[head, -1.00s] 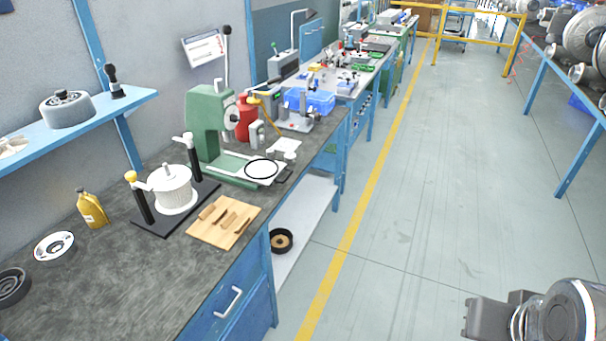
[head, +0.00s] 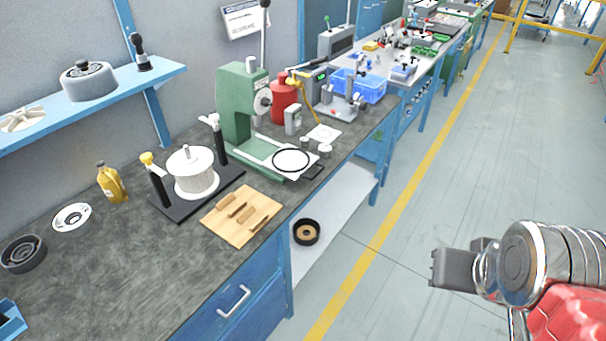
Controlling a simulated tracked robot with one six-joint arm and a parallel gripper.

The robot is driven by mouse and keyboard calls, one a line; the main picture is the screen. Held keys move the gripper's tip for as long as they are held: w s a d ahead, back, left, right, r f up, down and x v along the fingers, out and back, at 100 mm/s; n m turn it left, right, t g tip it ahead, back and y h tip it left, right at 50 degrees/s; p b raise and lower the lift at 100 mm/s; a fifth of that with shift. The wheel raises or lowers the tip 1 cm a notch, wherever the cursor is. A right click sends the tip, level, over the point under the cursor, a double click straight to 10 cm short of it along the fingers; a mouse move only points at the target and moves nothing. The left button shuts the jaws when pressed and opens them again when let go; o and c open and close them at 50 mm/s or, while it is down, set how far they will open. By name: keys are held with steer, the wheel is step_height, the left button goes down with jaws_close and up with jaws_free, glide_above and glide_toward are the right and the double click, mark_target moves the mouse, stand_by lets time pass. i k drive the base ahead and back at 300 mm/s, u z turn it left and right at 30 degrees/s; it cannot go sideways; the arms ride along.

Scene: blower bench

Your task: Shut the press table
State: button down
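The green press (head: 240,105) stands on the dark workbench with a lever up at its top right. Its pale press table (head: 262,150) sticks out from the press toward the bench's front edge. A black ring (head: 291,171) lies on the table's outer part, and a dark handle (head: 313,172) is at its front end. My gripper (head: 438,268) is at the lower right, over the floor, well apart from the press and touching nothing. Its fingers are seen end-on or overlapped, so their opening does not show.
Left of the press stand a white drum fixture (head: 193,172) and a wooden tool board (head: 240,228). Small metal parts (head: 325,151) and a red bottle (head: 284,102) are close to the press table's right. A blue bin (head: 370,90) is farther back. The aisle floor is clear.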

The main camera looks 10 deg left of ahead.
mark_target(290, 162)
steer(key=u, duration=0.6)
steer(key=i, duration=0.85)
steer(key=u, duration=0.55)
